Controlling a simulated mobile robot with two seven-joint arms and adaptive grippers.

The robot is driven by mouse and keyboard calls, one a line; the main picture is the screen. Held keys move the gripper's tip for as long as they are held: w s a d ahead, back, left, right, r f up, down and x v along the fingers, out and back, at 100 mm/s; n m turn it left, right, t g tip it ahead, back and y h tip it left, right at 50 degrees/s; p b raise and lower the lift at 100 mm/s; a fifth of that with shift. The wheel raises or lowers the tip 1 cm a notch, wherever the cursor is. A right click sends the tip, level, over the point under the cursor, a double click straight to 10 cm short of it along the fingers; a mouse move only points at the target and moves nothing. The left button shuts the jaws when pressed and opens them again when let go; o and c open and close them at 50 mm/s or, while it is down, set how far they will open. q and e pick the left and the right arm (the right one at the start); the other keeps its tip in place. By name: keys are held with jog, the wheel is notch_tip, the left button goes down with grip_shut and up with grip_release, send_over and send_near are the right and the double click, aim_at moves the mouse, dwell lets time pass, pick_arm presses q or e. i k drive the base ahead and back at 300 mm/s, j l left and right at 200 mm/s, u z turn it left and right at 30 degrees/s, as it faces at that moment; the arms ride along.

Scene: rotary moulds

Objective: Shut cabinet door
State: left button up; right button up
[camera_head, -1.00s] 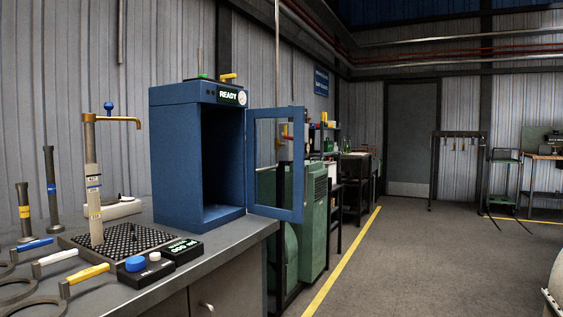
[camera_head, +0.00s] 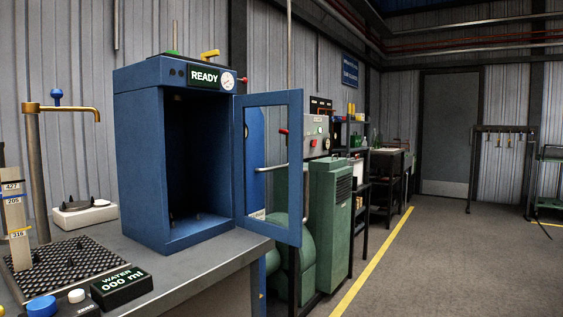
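The blue cabinet (camera_head: 140,160) stands on the grey workbench at the left of the head view. Its lit panel reads READY, with a round gauge beside it. Its door (camera_head: 269,235), a blue frame with a window, hangs open from the cabinet's right edge, swung out to the right past the bench. The dark inside looks empty apart from a few small pegs on its floor. Neither of my grippers shows in the head view.
The workbench (camera_head: 205,259) also carries a water counter (camera_head: 122,287), a perforated tray (camera_head: 75,253), a brass tap (camera_head: 62,108) and a white scale-like device (camera_head: 85,215). Green machinery (camera_head: 328,215) stands behind the door. Open floor lies right of the yellow line (camera_head: 375,262).

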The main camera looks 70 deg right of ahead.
aim_at(292, 236)
jog(key=k+l, duration=0.1)
jog(key=l, duration=0.55)
jog(key=k+l, duration=0.1)
jog(key=l, duration=0.6)
jog(key=k+l, duration=0.1)
jog(key=l, duration=0.55)
jog(key=k+l, duration=0.15)
jog(key=l, duration=0.55)
jog(key=k+l, duration=0.1)
jog(key=l, duration=0.55)
jog(key=z, duration=0.05)
